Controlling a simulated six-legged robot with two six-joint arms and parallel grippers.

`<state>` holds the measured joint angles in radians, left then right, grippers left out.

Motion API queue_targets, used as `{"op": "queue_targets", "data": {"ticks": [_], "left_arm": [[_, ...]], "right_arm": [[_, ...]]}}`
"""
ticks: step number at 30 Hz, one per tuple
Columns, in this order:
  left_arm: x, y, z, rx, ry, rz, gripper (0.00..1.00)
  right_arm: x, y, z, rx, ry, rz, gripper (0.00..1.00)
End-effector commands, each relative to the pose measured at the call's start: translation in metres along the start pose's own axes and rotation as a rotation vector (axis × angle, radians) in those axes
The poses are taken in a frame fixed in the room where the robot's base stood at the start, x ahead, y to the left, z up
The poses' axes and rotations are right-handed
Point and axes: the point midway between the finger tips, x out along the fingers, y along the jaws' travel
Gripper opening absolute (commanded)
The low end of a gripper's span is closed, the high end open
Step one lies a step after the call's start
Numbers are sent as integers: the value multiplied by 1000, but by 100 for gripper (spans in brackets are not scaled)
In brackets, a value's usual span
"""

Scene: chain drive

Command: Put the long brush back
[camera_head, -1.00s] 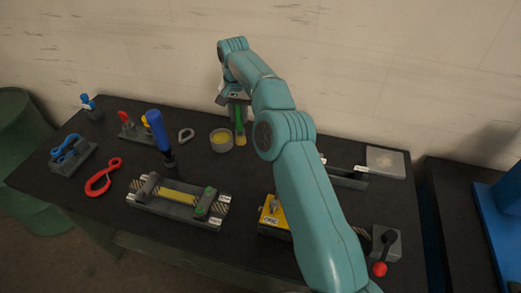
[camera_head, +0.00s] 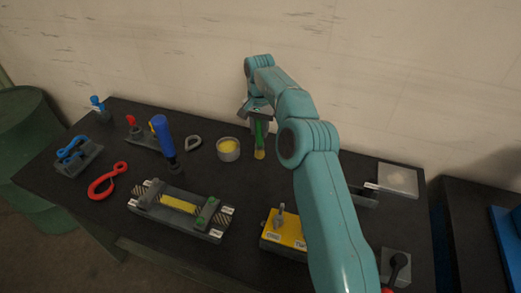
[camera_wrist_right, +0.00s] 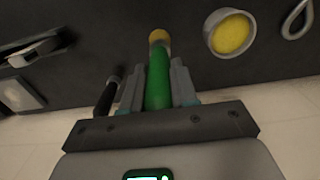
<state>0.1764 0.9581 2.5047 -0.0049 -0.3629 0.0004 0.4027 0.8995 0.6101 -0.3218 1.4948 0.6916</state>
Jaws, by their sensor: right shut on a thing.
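The long brush has a green handle and a yellow tip (camera_head: 259,154). My right gripper (camera_head: 258,116) is shut on its handle and holds it upright, tip down, to the right of the grey cup of yellow stuff (camera_head: 228,149). In the right wrist view the green handle (camera_wrist_right: 158,82) lies between the two fingers, with the yellow tip beyond. The cup (camera_wrist_right: 230,33) is to its right there. I cannot tell whether the tip touches the table. My left gripper is not in view.
A dark tray (camera_head: 362,197) is partly behind my right arm, near a pale plate (camera_head: 397,180). The wall is close behind.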

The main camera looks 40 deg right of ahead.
Motion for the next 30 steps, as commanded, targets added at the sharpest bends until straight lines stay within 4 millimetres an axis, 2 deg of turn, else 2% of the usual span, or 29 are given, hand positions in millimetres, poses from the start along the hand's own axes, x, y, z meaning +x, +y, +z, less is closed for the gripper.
{"op": "queue_targets", "data": {"ticks": [6, 9, 12, 26, 27, 29, 30], "left_arm": [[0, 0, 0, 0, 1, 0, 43], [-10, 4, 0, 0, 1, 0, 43], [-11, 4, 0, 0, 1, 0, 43], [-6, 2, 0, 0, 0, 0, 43], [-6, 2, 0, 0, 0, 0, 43], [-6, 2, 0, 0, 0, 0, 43], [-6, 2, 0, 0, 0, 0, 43]], "right_arm": [[28, 2, -1, 1, -3, 2, 0], [39, 2, -2, 1, -3, 2, 0], [47, 2, -3, 1, 0, 0, 0], [56, 2, -3, 1, 1, -1, 0], [56, 2, -3, 1, 1, -1, 34], [56, 2, -3, 1, 1, -1, 53], [56, 2, -3, 1, 1, -1, 53]]}}
